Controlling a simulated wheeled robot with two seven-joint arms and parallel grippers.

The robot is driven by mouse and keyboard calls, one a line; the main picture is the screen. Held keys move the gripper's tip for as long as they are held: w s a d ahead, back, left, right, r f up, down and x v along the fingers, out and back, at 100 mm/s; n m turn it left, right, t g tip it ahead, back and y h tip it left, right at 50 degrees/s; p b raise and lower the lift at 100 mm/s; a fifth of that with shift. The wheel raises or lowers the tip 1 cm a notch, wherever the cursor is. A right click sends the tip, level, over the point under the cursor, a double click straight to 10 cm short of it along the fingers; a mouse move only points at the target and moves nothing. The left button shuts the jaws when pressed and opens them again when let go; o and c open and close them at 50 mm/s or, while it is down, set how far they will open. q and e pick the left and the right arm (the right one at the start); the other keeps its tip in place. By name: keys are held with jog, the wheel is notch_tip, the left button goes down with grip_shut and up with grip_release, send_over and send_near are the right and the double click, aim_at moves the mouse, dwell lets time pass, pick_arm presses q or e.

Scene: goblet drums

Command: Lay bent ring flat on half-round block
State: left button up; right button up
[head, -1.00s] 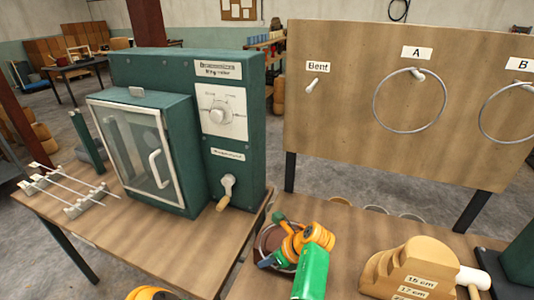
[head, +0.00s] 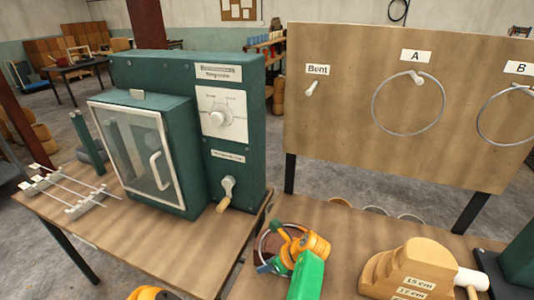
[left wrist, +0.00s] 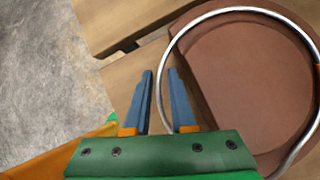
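A thin silver ring (left wrist: 225,12) lies on or just above a reddish-brown round pad (left wrist: 260,75) in the left wrist view. In the head view the ring (head: 263,238) is partly hidden by my left gripper (head: 272,258). My left gripper also shows in the left wrist view (left wrist: 160,100), its blue fingers apart. A stepped, rounded wooden block (head: 405,262), labelled 15 cm and 17 cm, stands at lower right.
An upright board (head: 345,115) carries an empty peg under "Bent" and large rings on pegs A (head: 376,100) and B (head: 481,120). A green machine (head: 235,160) with a glass door stands on the left table.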

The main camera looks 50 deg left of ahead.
pick_arm(q)
jog(key=shift+o, duration=0.5)
jog(key=o, duration=0.6)
jog(key=shift+c, duration=0.2)
jog(key=shift+s+r, duration=0.1)
jog(key=shift+s, duration=0.05)
jog(key=shift+r, duration=0.1)
